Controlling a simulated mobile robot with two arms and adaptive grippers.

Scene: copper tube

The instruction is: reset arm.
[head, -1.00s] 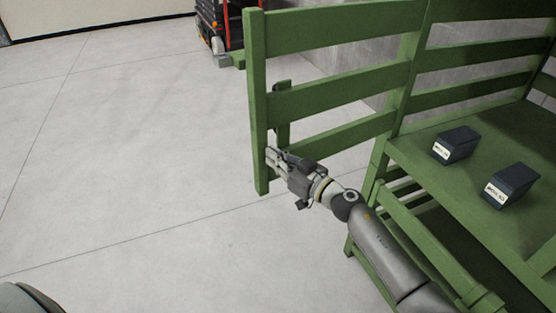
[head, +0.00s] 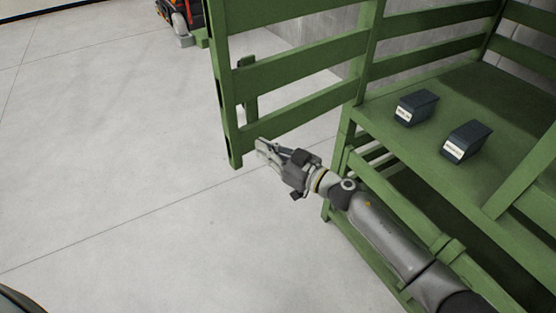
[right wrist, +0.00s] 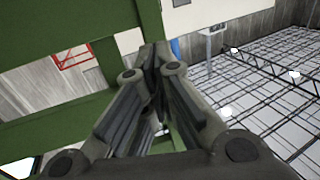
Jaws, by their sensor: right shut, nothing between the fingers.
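My right gripper (head: 263,148) is shut and empty in the head view. It is just beside the lower end of the open green slatted gate (head: 290,112), near its bottom slat; I cannot tell whether they touch. In the right wrist view my right gripper's fingers (right wrist: 153,60) are together, with green gate bars (right wrist: 70,123) behind and to the left. My right arm comes in from the lower right across the front of the green rack. My left gripper is not in view.
Two dark labelled boxes (head: 416,107) (head: 467,141) stand on the green rack's shelf (head: 390,130). A red and black machine (head: 178,18) is at the top, behind the gate. The grey floor (head: 110,150) to the left is clear.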

